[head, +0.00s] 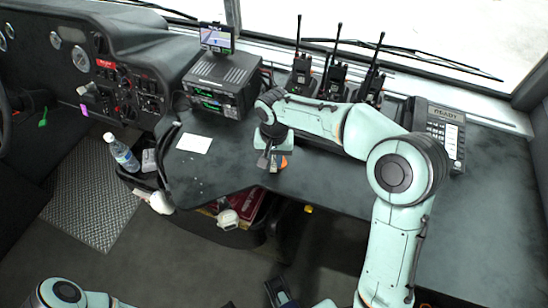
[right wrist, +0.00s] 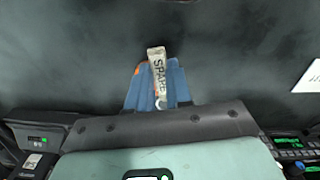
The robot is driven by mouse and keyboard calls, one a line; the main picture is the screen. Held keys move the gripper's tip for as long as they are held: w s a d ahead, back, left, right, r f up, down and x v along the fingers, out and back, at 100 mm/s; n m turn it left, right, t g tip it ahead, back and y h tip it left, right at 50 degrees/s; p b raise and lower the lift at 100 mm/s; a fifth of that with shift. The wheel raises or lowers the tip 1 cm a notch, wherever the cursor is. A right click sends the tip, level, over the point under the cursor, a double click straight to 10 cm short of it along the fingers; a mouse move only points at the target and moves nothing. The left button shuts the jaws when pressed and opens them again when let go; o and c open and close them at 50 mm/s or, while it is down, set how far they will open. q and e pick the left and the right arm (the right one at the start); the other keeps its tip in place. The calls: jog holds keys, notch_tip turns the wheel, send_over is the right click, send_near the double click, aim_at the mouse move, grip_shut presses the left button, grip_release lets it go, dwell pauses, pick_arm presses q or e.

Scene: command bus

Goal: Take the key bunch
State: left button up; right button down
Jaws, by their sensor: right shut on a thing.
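My right gripper (head: 270,164) is low over the front part of the dark desk and shut on the key bunch. A bit of metal ring and an orange edge show beside the tag. In the head view an orange piece (head: 284,162) of the bunch shows beside the fingers. The keys are mostly hidden, and I cannot tell whether they touch the desk. My left gripper (head: 280,292) shows only partly at the bottom edge; its jaw opening is unclear.
A white card (head: 194,144) lies left on the desk (head: 210,175). A radio unit (head: 222,84) with a small screen, several handheld radios (head: 302,75) and a desk phone (head: 440,130) stand along the back. A bottle (head: 122,153) is at left. The right desk is clear.

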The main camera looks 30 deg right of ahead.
aim_at(274, 164)
jog(key=shift+r+p, duration=1.25)
jog(key=shift+r, duration=0.25)
dwell(0.3)
jog(key=shift+r+p, duration=1.85)
jog(key=shift+r, duration=0.6)
